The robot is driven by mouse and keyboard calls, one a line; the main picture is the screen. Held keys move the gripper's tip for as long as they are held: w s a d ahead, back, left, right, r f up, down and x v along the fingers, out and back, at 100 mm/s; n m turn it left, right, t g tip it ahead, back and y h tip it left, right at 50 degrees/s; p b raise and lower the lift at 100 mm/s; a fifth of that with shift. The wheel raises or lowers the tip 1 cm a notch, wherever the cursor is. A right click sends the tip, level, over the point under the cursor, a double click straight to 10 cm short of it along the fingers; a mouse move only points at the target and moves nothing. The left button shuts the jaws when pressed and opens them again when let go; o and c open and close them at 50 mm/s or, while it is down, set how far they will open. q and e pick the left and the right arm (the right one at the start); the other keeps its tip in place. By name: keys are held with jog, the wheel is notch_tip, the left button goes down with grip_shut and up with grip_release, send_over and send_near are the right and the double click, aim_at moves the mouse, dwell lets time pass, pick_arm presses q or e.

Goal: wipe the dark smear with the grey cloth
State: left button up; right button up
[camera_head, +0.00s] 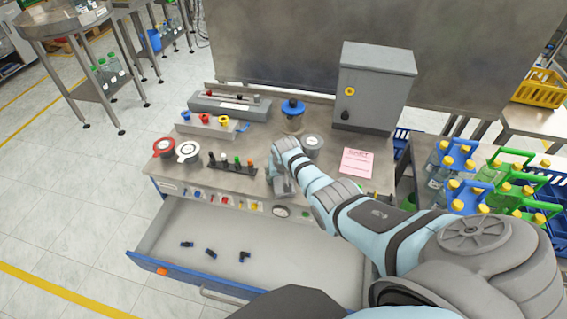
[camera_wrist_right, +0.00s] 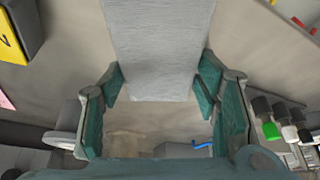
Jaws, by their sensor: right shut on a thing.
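My right gripper (camera_head: 283,187) is over the workbench, in front of the grey roll, pointing down. In the right wrist view its fingers (camera_wrist_right: 162,85) are shut on a flat, light grey piece that looks like the grey cloth (camera_wrist_right: 160,45), with a pad against each side. The cloth is hard to make out in the head view, where the gripper and arm cover it. I cannot clearly pick out the dark smear; part of the bench is hidden behind my arm. My left gripper is not in view.
A grey cabinet (camera_head: 375,85) stands behind. An open drawer (camera_head: 215,235) with small dark parts juts out in front.

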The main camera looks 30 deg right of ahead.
aim_at(281, 177)
jog(key=shift+s+a+f, duration=0.2)
jog(key=shift+r, duration=0.1)
jog(key=r, duration=0.5)
jog(key=shift+w+d+r, duration=0.15)
jog(key=shift+w+r, duration=0.15)
jog(key=shift+s+r, duration=0.1)
jog(key=shift+r, duration=0.15)
jog(key=shift+r, duration=1.5)
